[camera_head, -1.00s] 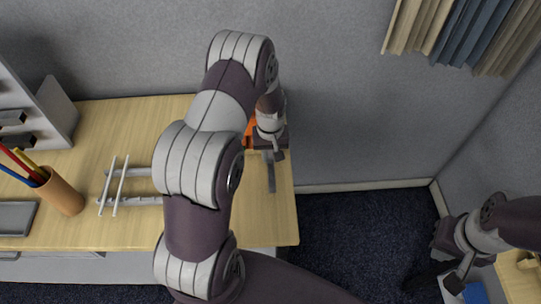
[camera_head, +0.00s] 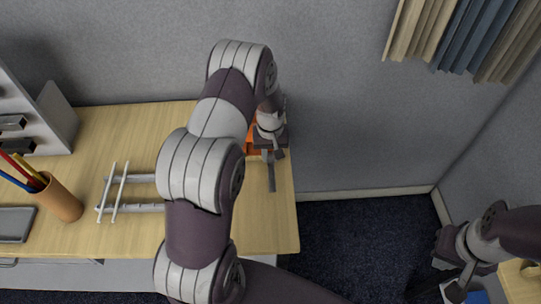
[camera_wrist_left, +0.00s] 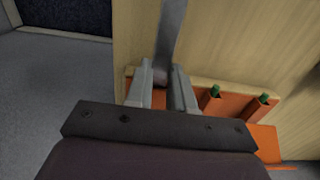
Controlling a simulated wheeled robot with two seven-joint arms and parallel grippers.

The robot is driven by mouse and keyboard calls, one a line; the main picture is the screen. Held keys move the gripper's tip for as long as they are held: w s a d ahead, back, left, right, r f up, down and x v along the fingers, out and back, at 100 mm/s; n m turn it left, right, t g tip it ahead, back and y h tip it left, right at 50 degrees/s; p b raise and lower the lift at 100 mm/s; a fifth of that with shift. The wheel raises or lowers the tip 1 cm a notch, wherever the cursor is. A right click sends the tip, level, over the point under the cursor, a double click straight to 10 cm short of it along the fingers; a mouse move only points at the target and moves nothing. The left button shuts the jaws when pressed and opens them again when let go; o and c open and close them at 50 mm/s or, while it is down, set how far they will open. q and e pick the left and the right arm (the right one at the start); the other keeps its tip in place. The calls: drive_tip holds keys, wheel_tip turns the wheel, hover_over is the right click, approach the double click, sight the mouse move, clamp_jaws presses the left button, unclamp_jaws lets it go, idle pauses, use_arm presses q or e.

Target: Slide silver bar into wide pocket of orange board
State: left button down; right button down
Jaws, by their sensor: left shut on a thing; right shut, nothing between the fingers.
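My left gripper (camera_head: 269,153) is shut on the silver bar (camera_head: 271,178) at the right end of the table. In the left wrist view the bar (camera_wrist_left: 171,35) stands out beyond the two fingers (camera_wrist_left: 162,90). The orange board (camera_head: 252,140) is mostly hidden behind my left arm. In the left wrist view the board (camera_wrist_left: 232,104) lies on the wood beneath the gripper, with raised orange pockets and green bits at two of them. The bar's near end is hidden, so I cannot tell whether it touches a pocket. My right gripper (camera_head: 452,290) is shut and empty at the lower right.
A light metal rack (camera_head: 116,195) and a brown cup with colored pencils (camera_head: 60,200) stand left of my left arm. A grey tray (camera_head: 14,224) and a shelf unit (camera_head: 48,118) are farther left. The table's right edge lies close to the bar.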

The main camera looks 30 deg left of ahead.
sight(270, 156)
use_arm(q)
drive_tip(key=shift+w+a, duration=0.25)
drive_tip(key=shift+w, duration=0.25)
drive_tip(key=c, duration=0.9)
unclamp_jaws()
drive_tip(key=shift+r, duration=0.1)
wheel_tip(270, 156, up, 12)
drive_tip(key=b, duration=0.2)
drive_tip(key=shift+r+b, duration=0.25)
drive_tip(key=shift+b, duration=0.1)
